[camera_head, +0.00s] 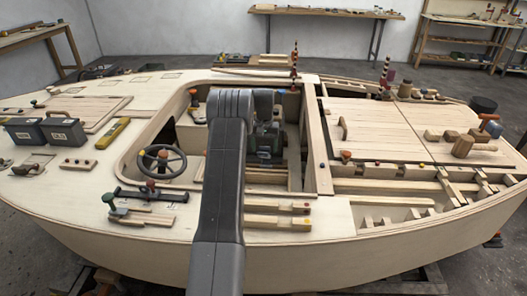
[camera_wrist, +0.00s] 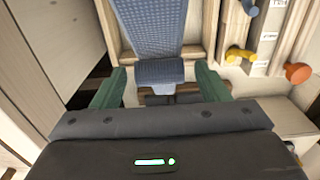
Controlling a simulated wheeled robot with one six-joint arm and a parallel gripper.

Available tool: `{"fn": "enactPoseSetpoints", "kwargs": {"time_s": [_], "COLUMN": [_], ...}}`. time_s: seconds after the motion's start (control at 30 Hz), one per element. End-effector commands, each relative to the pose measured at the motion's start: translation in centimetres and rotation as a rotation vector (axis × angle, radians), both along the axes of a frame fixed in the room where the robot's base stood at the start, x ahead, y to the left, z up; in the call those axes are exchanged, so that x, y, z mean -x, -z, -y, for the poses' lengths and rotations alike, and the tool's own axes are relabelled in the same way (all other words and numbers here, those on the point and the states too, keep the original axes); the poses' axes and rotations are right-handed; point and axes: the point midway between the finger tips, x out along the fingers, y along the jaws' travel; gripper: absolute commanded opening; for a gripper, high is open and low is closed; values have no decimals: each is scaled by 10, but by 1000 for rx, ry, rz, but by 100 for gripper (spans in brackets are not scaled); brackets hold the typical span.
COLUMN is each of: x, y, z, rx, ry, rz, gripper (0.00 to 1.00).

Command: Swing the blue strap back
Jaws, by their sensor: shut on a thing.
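The blue strap (camera_wrist: 160,25) is a wide woven band in the wrist view. It runs down from the top edge, over a light wooden piece, to a folded blue end. My gripper (camera_wrist: 160,76) has green fingers on either side of this lower end and is shut on it. The exact contact is partly hidden by the fingers.
Wooden walls flank the strap. Orange (camera_wrist: 299,73) and yellow (camera_wrist: 240,54) knobs sit at its right. In the head view, the plywood hull (camera_head: 300,252) has an open cockpit with a steering wheel (camera_head: 162,161). Dark boxes (camera_head: 62,131) stand on its left deck.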

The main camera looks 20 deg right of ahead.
Motion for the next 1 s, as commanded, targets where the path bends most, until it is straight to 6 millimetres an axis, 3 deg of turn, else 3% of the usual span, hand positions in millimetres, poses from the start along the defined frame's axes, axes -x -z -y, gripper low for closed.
{"fn": "enactPoseSetpoints", "kwargs": {"time_s": [0.4, 1.0], "x": [-31, -39], "y": [-11, -9], "z": [15, 19], "rx": [-1, -4], "ry": [1, 1], "rz": [2, -3], "gripper": [27, 27]}}
